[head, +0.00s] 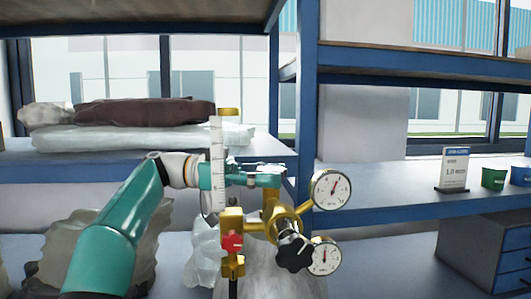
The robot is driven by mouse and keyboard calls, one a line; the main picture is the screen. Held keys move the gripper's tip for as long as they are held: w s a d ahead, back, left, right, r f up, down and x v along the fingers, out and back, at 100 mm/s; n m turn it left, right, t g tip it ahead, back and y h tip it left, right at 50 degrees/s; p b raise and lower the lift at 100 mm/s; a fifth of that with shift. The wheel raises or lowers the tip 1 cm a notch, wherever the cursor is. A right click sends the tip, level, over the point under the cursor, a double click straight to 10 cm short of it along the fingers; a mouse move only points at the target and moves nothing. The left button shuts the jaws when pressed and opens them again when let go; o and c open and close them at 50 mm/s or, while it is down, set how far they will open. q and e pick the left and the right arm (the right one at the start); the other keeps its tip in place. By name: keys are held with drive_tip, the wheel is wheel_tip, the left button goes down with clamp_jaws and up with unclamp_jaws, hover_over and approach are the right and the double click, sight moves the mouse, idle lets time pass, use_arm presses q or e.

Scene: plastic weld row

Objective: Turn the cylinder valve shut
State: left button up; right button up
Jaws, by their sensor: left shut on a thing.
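A brass valve and regulator assembly (269,209) stands in the middle of the head view, on top of a pale cylinder (262,287). It carries a black star knob (294,251), a red knob (232,243) and two round gauges, an upper one (332,189) and a lower one (323,257). A clear scaled tube (217,160) with a brass cap rises at its left. My left gripper (272,178) reaches in from the left behind the tube and is shut at the top of the brass body. The gripped cylinder valve is mostly hidden by the fingers. My right gripper is out of view.
Blue-framed shelves stand behind. Wrapped bundles (145,112) lie on the left shelf. A lumpy grey sack (75,235) is behind my left arm.

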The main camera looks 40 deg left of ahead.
use_arm(q)
drive_tip(key=shift+w+r+m+g+h+p, duration=0.15)
drive_tip(key=shift+m+g+h+p, duration=0.25)
drive_tip(key=shift+m+g+p, duration=0.35)
drive_tip(key=shift+f+m+g+h+p, duration=0.25)
drive_tip(key=shift+g+h+p, duration=0.05)
drive_tip(key=shift+g+p, duration=0.3)
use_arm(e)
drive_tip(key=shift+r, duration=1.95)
use_arm(q)
drive_tip(key=o, duration=0.9)
drive_tip(key=shift+o, duration=1.3)
drive_tip(key=shift+w+d, duration=0.1)
drive_tip(key=shift+d, duration=0.05)
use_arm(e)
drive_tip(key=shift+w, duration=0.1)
use_arm(q)
drive_tip(key=shift+c, duration=0.3)
